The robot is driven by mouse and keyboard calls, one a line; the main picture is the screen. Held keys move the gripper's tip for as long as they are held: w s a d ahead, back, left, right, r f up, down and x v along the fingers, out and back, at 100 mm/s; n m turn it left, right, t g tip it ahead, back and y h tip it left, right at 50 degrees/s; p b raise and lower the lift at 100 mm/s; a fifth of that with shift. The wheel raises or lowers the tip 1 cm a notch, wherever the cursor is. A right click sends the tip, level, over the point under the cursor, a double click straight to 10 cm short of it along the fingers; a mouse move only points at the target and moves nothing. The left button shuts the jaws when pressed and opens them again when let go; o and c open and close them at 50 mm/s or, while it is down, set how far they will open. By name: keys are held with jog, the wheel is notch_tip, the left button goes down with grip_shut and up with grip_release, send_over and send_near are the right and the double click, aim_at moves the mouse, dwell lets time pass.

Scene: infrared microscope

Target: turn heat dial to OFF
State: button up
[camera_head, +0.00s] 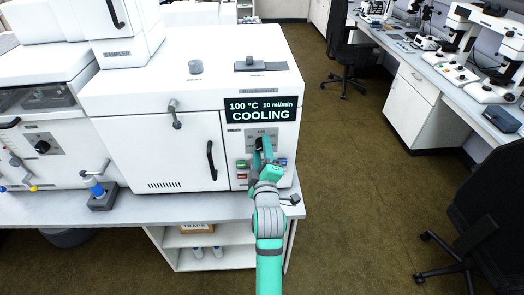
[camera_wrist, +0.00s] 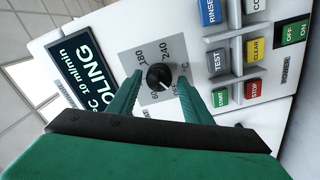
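The heat dial (camera_wrist: 159,76) is a round black knob on a grey square scale plate (camera_wrist: 150,52) in the wrist view. Numbers such as 180 and 240 are printed around it. Its white mark points to the lower right in that view; the label there is partly hidden by a finger. My green gripper (camera_wrist: 161,80) is open, one finger on each side of the dial, with narrow gaps visible. In the head view my gripper (camera_head: 264,150) is at the instrument's front panel and covers most of the dial.
The display (camera_head: 262,110) reads 100 °C, 10 ml/min, COOLING. Coloured buttons, including START (camera_wrist: 221,97), STOP (camera_wrist: 254,88) and ON/OFF (camera_wrist: 293,33), sit close beside the dial. A white door with a black handle (camera_head: 211,160) is left of the panel. Open floor lies to the right.

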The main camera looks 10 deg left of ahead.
dwell(0.3)
jog(key=v, duration=1)
jog(key=shift+s, duration=0.4)
jog(key=shift+d+r, duration=0.1)
jog(key=s+d+f+m+h, duration=0.25)
jog(key=s+f+m, duration=0.25)
jog(key=s+f, duration=0.25)
jog(key=s+d+f+m+h, duration=0.1)
jog(key=s+d+f+m, duration=0.2)
jog(key=s+f+m, duration=0.35)
jog(key=s+d+f+m+g, duration=0.1)
jog(key=s+d+m, duration=0.1)
jog(key=s, duration=1)
jog(key=s+d+f+m+g+h, duration=0.1)
jog(key=s+d+m, duration=0.1)
jog(key=s, duration=1)
jog(key=shift+s+d+f+m, duration=0.2)
jog(key=shift+d+f+m, duration=0.1)
jog(key=shift+m, duration=0.05)
jog(key=shift+h, duration=0.25)
